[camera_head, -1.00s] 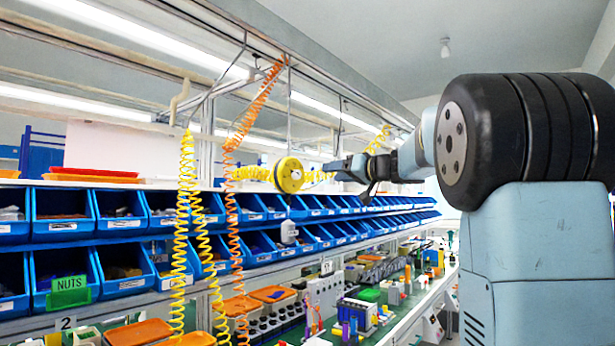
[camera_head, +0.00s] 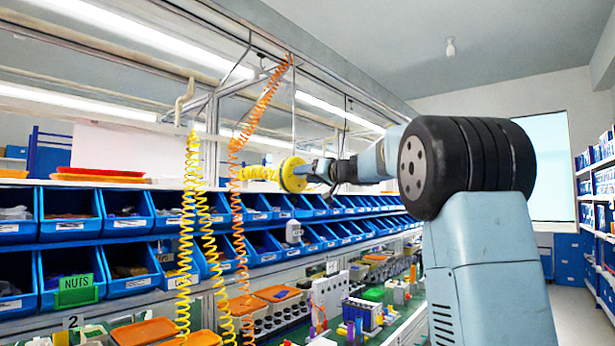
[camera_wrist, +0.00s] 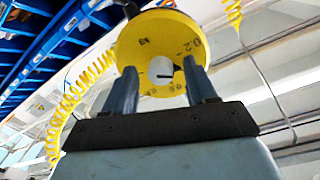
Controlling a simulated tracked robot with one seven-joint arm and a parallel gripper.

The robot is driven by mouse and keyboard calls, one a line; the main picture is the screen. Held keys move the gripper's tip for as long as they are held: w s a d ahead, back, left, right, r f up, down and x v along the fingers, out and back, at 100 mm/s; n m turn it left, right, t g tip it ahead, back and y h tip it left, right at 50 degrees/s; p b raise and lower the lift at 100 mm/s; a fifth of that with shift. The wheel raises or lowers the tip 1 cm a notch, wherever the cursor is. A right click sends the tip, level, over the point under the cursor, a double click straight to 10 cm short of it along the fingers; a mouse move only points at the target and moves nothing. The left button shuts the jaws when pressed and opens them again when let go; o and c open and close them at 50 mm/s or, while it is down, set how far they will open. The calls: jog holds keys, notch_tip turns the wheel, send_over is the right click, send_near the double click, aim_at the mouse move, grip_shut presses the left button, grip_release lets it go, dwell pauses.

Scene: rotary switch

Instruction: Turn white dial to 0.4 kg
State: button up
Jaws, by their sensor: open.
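The white dial (camera_wrist: 161,70) sits in the middle of a round yellow housing (camera_wrist: 157,40) in the wrist view, with a dark slot mark on it. In the head view the yellow housing (camera_head: 293,175) hangs at the left end of my arm, close to my gripper (camera_head: 316,170); the dial cannot be made out there.
Yellow and orange coiled hoses (camera_head: 235,190) hang left of the housing. A small white device (camera_head: 293,232) hangs below it. Rows of blue bins (camera_head: 125,225) line the bench behind. An aisle is open at the right.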

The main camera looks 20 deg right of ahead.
grip_shut()
jog(key=shift+m, duration=0.9)
jog(key=shift+d, duration=0.1)
grip_release()
jog(key=v, duration=1.3)
jog(key=shift+s+d, duration=0.2)
jog(key=shift+s, duration=0.05)
jog(key=shift+f, duration=0.1)
